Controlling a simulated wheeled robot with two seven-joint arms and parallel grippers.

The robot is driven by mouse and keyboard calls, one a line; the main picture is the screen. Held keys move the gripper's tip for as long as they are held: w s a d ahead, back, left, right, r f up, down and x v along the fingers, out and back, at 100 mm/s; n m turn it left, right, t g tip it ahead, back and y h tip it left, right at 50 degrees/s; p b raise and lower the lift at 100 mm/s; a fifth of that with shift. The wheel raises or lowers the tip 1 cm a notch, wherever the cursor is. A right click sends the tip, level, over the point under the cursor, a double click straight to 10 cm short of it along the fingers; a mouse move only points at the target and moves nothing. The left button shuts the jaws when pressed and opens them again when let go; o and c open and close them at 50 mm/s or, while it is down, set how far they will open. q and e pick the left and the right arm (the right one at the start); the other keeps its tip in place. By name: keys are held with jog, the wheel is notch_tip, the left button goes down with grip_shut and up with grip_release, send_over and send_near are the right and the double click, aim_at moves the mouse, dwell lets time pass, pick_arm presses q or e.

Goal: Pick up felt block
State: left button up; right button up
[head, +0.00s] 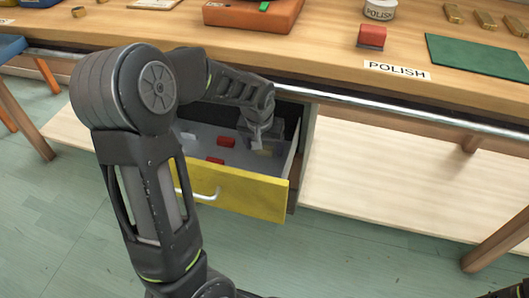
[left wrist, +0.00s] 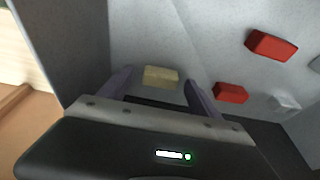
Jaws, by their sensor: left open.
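A small beige block (left wrist: 160,77), which looks like the felt block, lies on the floor of the open drawer (head: 240,193). My left gripper (head: 262,143) reaches down into the drawer. In the left wrist view the left gripper (left wrist: 158,88) is open, with the beige block between and just beyond its fingertips. The fingers do not visibly grip it. In the head view the gripper largely hides this block. My right gripper is not in view.
Red blocks (left wrist: 270,45) (left wrist: 230,93) and small pale pieces (left wrist: 287,102) lie in the drawer to the right in the wrist view. The drawer walls stand close around the gripper. The bench (head: 330,62) above holds a red block (head: 372,37), tin (head: 380,10) and green mat (head: 480,57).

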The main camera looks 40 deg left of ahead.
pick_arm(q)
jog(key=shift+f, duration=0.3)
dwell(0.4)
jog(key=c, duration=1.4)
jog(key=shift+r, duration=0.2)
jog(key=shift+w+r, duration=0.1)
jog(key=shift+r, duration=0.55)
notch_tip(320, 180, up, 10)
jog(key=r+p, duration=0.1)
jog(key=p, duration=0.2)
jog(key=s+d, duration=0.3)
jog(key=d, duration=1.4)
jog(key=shift+s+d+f+p, duration=0.15)
jog(key=shift+d+f+p, duration=0.15)
jog(key=shift+d+p, duration=0.05)
